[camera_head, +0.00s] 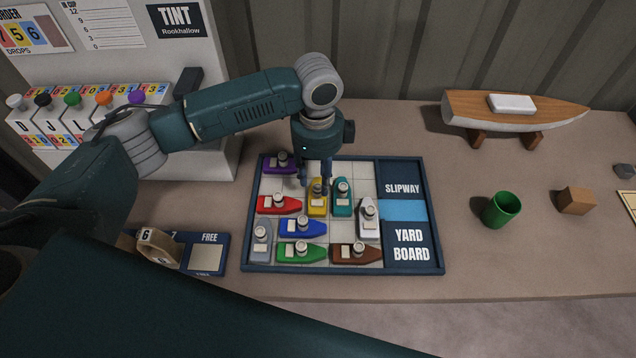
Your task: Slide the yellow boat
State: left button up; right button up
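The yellow boat (317,207) stands lengthwise on the grid of the yard board (434,266), left of the teal boat (342,204) and right of the red boat (275,206). My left gripper (316,187) points down at the yellow boat's far end, its fingers apart on either side of the boat's round knob. Whether they touch it I cannot tell. The blue boat (300,229) lies across, just nearer than the yellow one. The purple boat (277,165) is at the far left of the grid. My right gripper is not in view.
A white boat (367,222), grey boat (261,242), green boat (299,254) and brown boat (352,254) fill other cells. A light-blue slipway strip (402,210) is at right. A green cup (501,210), wooden block (576,201) and model hull (512,113) stand farther right.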

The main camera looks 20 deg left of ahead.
aim_at(318, 186)
pick_arm(q)
notch_tip(318, 186, down, 3)
jog(key=shift+w, duration=0.1)
jog(key=shift+f, duration=0.75)
jog(key=shift+c, duration=0.5)
grip_shut()
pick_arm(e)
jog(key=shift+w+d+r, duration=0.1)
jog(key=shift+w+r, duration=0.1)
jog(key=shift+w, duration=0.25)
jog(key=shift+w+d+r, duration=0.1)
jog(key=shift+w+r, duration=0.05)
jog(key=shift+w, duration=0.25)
